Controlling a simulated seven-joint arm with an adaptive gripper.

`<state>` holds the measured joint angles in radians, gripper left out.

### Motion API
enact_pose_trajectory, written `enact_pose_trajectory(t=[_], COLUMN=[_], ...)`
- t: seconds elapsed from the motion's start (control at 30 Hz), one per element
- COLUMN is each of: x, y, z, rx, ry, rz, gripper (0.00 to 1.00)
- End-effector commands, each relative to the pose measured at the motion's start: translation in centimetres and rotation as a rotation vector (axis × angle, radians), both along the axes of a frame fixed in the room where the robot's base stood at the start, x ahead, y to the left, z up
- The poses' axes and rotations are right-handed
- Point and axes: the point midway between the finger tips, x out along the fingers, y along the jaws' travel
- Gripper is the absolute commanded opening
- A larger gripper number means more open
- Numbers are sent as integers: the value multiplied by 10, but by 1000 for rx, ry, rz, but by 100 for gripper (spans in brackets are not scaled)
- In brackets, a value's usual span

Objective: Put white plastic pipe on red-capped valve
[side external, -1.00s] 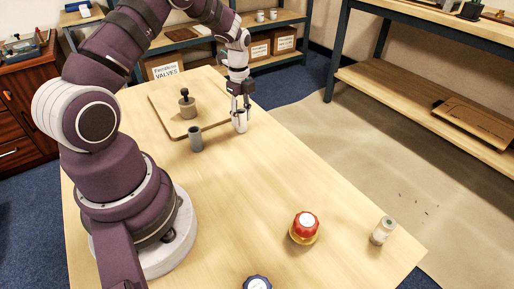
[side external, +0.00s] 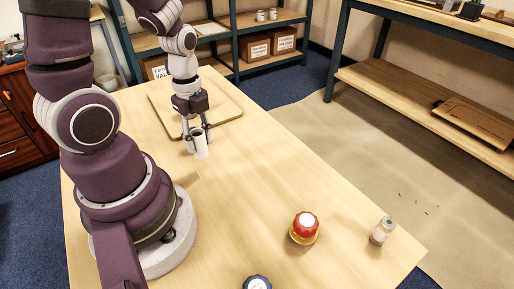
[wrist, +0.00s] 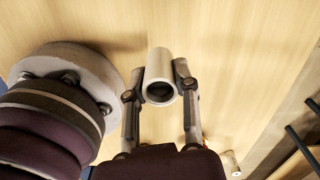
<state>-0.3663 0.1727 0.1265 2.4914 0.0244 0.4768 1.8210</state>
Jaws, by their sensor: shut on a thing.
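The white plastic pipe (side external: 202,150) is between the fingers of my gripper (side external: 196,138), near the front edge of the wooden board. In the wrist view, the pipe (wrist: 158,66) shows its round open end, with a finger on each side. My gripper (wrist: 159,84) is shut on it. In the side view the pipe looks roughly upright; I cannot tell whether it clears the table. The red-capped valve (side external: 304,226) stands on a brass-coloured base at the front right, well away from my gripper.
A blue-capped item (side external: 257,283) is at the front edge. The wooden board (side external: 229,113) lies behind my gripper. The grey pipe seen earlier is largely or wholly hidden. The table middle (side external: 250,180) is clear.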

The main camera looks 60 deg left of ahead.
Motion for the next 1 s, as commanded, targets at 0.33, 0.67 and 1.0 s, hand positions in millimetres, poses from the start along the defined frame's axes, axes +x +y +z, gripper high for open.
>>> enact_pose_trajectory(t=[0.33, 0.67, 1.0], x=[73, 81, 75], y=[-78, -209, -225], z=[32, 77, 35], rx=[1, 0, -1], ry=[-4, 0, 11], rz=[-639, -1326, -1411], gripper=[5, 5, 5])
